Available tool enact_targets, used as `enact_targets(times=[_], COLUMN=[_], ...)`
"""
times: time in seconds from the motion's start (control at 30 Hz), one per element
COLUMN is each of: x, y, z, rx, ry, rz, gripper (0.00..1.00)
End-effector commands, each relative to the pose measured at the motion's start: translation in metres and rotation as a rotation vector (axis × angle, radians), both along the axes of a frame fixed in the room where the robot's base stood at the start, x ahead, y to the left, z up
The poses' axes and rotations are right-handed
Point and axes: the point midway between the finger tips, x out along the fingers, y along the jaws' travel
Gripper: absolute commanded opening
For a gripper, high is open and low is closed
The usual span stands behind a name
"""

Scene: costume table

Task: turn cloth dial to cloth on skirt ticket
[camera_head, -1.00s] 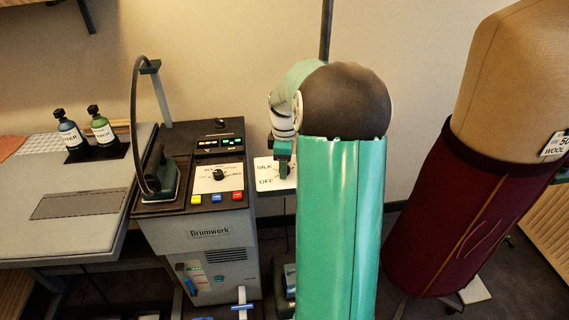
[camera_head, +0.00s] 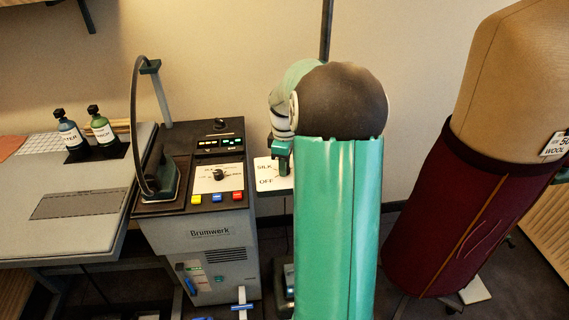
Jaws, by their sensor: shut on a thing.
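A white dial plate (camera_head: 267,171) beside the steam station reads "SILK" and "OFF"; its right part and the cloth dial on it are hidden behind my gripper and arm. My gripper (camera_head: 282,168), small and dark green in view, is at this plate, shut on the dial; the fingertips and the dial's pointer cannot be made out. The skirt is dark red, on a tan dress form at the right (camera_head: 445,215). Its white ticket (camera_head: 555,145) is cut by the picture edge and reads "WOOL" with part of a number above.
The grey Brumwerk steam station (camera_head: 210,235) has a smaller knob (camera_head: 219,174), coloured buttons and an iron (camera_head: 162,178) on its left. Two bottles (camera_head: 85,130) stand on the grey table (camera_head: 75,240). My green arm blocks the middle.

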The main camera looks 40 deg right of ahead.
Motion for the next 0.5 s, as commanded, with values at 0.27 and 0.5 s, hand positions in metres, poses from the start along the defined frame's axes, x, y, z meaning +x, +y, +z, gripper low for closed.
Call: enact_targets(times=[0.27,0.5], x=[0.0005,0.0006], y=[0.0002,0.0003], z=[0.0011,0.0013], rx=[-0.002,-0.002], ry=[-0.001,-0.001], rz=[-0.218,-0.447], gripper=[0.07,0.07])
